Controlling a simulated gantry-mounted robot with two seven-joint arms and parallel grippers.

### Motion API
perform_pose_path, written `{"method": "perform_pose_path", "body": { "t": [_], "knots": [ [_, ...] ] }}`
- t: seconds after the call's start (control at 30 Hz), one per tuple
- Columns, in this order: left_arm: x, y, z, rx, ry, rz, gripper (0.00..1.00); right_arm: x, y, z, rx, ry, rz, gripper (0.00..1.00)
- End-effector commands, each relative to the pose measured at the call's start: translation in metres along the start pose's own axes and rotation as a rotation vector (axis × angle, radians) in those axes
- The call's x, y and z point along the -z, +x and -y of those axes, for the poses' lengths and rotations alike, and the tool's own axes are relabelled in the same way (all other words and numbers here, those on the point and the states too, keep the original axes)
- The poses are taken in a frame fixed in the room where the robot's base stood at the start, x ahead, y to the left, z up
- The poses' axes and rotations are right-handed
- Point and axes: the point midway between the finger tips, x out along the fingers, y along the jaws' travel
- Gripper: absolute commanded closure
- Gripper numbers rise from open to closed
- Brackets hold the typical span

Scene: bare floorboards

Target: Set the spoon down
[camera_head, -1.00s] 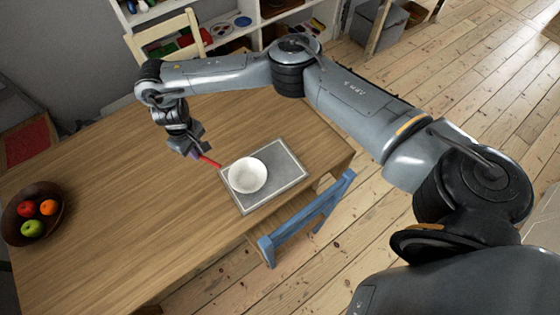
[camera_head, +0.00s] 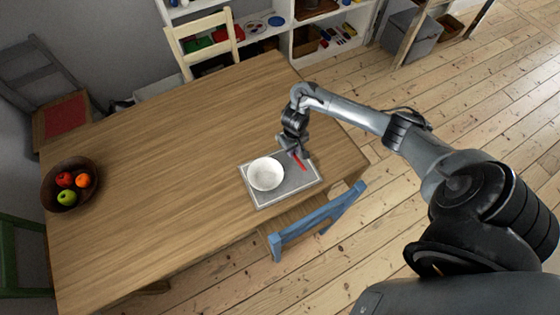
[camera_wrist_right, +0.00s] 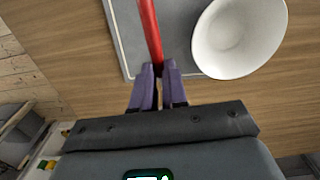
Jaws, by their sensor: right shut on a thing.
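A red spoon (camera_head: 300,161) is in my right gripper (camera_head: 293,151), over the right part of a grey placemat (camera_head: 300,180). In the right wrist view the right gripper (camera_wrist_right: 158,84) is shut on the red handle of the spoon (camera_wrist_right: 150,30); the spoon's far end runs out of the frame. A white bowl (camera_head: 266,174) stands on the left part of the placemat, and the bowl (camera_wrist_right: 238,38) shows to the right of the spoon in the wrist view. I cannot tell whether the spoon touches the mat. My left gripper is not in view.
The wooden table (camera_head: 180,180) is mostly clear. A dark fruit bowl (camera_head: 55,199) with apples and an orange stands at its left end. A blue chair (camera_head: 318,222) stands at the near edge by the placemat, and a cream chair (camera_head: 203,45) at the far side.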

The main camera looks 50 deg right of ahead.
Motion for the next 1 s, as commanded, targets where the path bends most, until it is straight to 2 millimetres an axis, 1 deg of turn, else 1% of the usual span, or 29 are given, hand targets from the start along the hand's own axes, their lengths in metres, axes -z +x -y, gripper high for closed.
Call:
{"method": "perform_pose_path", "body": {
  "t": [0.03,0.1,0.23,0.3,0.53,0.6,0.87,1.0],
  "knots": [
    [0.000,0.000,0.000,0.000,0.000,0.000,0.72,-0.004,0.002,-0.011,-0.001,0.012,0.002,1.00],
    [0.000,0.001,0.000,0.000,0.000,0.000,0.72,-0.006,0.003,-0.021,0.000,0.024,0.002,1.00],
    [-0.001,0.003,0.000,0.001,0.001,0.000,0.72,-0.009,0.008,-0.033,0.002,0.039,0.001,1.00],
    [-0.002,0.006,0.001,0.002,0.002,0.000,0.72,-0.010,0.017,-0.037,0.003,0.042,0.002,1.00],
    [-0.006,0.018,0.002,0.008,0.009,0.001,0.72,-0.010,0.053,-0.038,0.003,0.045,0.001,1.00],
    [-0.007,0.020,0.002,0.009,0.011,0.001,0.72,-0.009,0.060,-0.039,0.002,0.044,0.001,1.00],
    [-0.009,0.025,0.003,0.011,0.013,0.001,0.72,-0.009,0.075,-0.038,0.003,0.044,0.001,1.00],
    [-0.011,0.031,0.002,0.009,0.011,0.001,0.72,-0.010,0.093,-0.038,0.004,0.045,0.002,1.00]
  ]
}}
